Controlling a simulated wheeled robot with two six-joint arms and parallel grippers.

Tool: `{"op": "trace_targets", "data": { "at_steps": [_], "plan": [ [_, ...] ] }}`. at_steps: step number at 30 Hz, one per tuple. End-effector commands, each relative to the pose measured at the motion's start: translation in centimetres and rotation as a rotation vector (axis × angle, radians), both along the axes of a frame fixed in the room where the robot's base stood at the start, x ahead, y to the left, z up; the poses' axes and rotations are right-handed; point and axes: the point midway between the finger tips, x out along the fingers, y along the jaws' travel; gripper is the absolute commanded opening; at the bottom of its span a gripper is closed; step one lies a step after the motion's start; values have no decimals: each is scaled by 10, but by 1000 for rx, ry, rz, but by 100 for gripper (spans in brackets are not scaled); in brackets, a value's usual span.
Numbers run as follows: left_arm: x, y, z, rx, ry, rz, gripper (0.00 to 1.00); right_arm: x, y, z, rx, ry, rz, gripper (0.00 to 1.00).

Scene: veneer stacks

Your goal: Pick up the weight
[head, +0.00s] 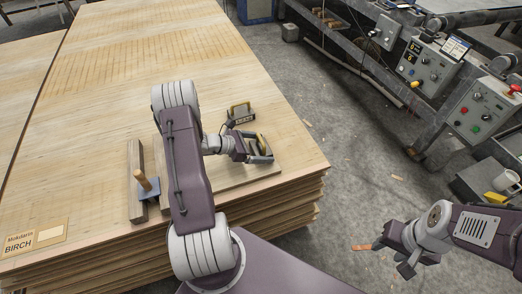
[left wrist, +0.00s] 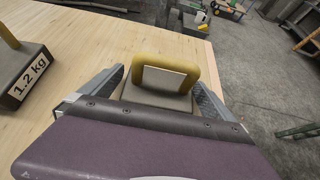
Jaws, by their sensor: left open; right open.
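A weight with a yellow handle (left wrist: 188,65) sits between the spread fingers of my left gripper (left wrist: 163,90) in the left wrist view. In the head view my left gripper (head: 262,150) is low over a small board on the veneer stack, and its fingers partly hide this weight (head: 253,147). The gripper is open, with one finger on each side; I cannot tell whether they touch it. A second weight (head: 240,114), marked 1.2 kg in the left wrist view (left wrist: 27,75), stands beside it. My right gripper (head: 390,257) is open and empty above the floor.
The veneer stack (head: 105,60) carries a birch label (head: 35,236) and a wooden bar (head: 137,180) with a peg-handled tool (head: 146,186). Machinery with control boxes (head: 424,65) and a white mug (head: 506,181) stand at right. The stack's far part is clear.

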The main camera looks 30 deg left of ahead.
Motion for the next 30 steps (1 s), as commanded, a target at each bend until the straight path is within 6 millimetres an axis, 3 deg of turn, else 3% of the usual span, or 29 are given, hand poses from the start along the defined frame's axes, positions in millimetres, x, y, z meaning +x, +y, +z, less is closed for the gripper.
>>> {"op": "trace_targets", "data": {
  "at_steps": [6,15,23,30],
  "plan": [
    [1,0,0,0,0,1,97,0,0,0,0,0,0,45],
    [1,0,0,0,0,0,14,0,0,0,0,0,0,45],
    [1,0,2,0,-2,0,12,0,0,1,0,0,0,45],
    [1,0,27,2,-4,0,12,0,0,9,0,0,0,45]
  ]
}}
